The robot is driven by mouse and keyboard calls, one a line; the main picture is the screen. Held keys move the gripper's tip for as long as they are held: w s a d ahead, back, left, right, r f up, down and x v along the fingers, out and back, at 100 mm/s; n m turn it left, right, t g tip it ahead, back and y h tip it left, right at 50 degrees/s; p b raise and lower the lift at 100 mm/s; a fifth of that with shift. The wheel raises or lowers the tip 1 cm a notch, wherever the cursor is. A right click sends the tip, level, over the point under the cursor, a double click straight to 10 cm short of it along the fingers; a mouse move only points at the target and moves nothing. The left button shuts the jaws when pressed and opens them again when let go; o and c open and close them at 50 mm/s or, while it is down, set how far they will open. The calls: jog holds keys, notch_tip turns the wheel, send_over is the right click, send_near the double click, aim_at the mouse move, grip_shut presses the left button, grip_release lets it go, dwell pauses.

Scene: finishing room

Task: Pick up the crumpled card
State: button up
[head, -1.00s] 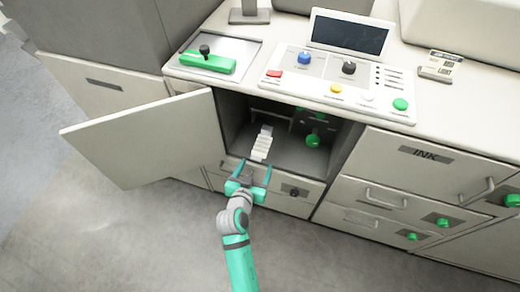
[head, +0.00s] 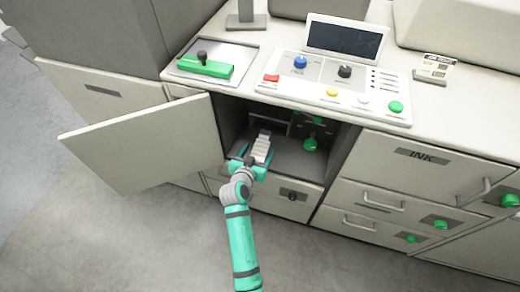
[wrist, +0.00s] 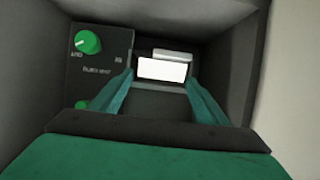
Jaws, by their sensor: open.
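The crumpled card (head: 262,148) is a white, pleated strip inside the open cabinet compartment. In the wrist view the card (wrist: 162,69) shows as a bright white face straight ahead, between the far ends of the fingers. My gripper (head: 256,152) is open, with its teal fingers inside the compartment opening, one on each side of the card. In the wrist view the gripper (wrist: 160,80) shows a gap between its fingers. I cannot tell whether either finger touches the card. The card's near end is partly hidden by the gripper in the head view.
The cabinet door (head: 145,145) stands open at the left. Green knobs (head: 310,144) are at the compartment's back right; one knob (wrist: 88,42) shows on a dark panel in the wrist view. A control counter (head: 335,95) overhangs above, and drawers (head: 375,200) lie right.

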aim_at(260, 148)
jog(key=shift+x, duration=1.5)
jog(key=shift+d, duration=0.1)
jog(key=shift+c, duration=0.4)
jog(key=shift+s, duration=0.15)
jog(key=c, duration=1)
jog(key=shift+c, duration=0.2)
jog(key=shift+r, duration=0.5)
notch_tip(260, 148, up, 2)
jog(key=shift+r, duration=0.15)
jog(key=s+r, duration=0.4)
jog(key=r, duration=0.1)
jog(key=shift+s+r, duration=0.15)
jog(key=shift+s, duration=0.05)
jog(key=s+r, duration=0.4)
jog(key=s, duration=0.5)
jog(key=shift+s+r, duration=0.2)
jog(key=shift+s, duration=0.05)
